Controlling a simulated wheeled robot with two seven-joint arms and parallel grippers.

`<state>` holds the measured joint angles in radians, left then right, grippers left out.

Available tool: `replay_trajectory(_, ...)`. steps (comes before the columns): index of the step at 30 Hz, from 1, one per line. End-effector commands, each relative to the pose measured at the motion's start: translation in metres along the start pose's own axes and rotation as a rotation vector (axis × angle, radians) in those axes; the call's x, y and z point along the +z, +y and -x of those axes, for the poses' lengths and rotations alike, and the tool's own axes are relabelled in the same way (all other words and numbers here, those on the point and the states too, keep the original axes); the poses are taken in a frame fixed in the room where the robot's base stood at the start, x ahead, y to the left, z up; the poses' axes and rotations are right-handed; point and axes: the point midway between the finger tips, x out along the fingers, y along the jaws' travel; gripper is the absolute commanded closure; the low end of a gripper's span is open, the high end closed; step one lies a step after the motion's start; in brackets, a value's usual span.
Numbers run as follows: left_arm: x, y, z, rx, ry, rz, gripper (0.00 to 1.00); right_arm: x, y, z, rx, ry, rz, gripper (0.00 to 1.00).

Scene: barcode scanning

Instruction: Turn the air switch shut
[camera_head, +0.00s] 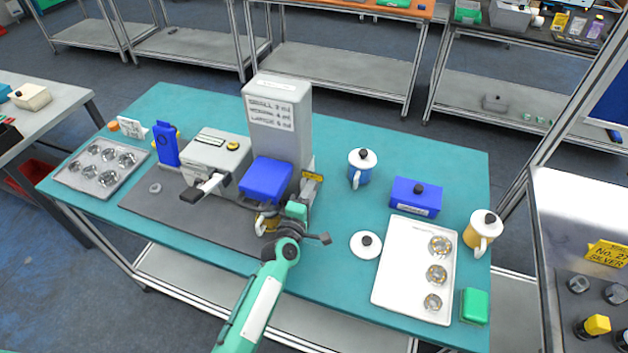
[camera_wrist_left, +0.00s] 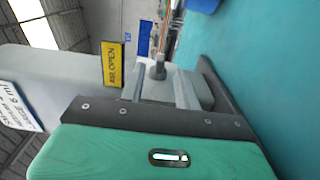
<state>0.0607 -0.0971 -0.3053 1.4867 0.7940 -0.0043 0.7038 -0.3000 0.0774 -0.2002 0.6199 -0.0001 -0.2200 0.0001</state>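The air switch shows in the left wrist view as a dark upright knob (camera_wrist_left: 158,68) on a light grey block, with a yellow "AIR OPEN" sign (camera_wrist_left: 113,65) beside it. In the head view the yellow sign (camera_head: 312,177) is on the right side of the grey machine (camera_head: 278,115), and my gripper seems to hide the switch. My left gripper (camera_head: 296,211) is close to the machine's lower right side. In the wrist view its two thin grey fingers (camera_wrist_left: 160,88) look apart, with the knob just beyond them; contact cannot be told. My right gripper is in neither view.
A blue-fronted part (camera_head: 266,180) of the machine and a grey unit with a handle (camera_head: 215,155) lie left of my gripper.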

Motion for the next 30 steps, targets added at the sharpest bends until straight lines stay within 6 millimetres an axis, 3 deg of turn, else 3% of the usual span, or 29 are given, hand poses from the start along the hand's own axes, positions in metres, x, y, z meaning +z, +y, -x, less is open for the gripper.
replay_trajectory(3,-0.001,0.002,-0.018,0.001,0.001,-0.002,0.67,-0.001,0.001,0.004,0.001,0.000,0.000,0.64)
replay_trajectory(9,0.000,0.000,-0.034,0.000,0.000,-0.002,0.67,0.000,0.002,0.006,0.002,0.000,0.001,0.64)
replay_trajectory(21,-0.001,0.000,-0.039,0.000,0.001,-0.001,0.67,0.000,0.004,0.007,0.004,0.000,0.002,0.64)
replay_trajectory(26,-0.001,0.000,-0.039,0.000,0.001,-0.001,0.99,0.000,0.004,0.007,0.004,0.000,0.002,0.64)
replay_trajectory(30,-0.001,0.000,-0.039,-0.001,0.001,-0.001,1.00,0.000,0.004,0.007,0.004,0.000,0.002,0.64)
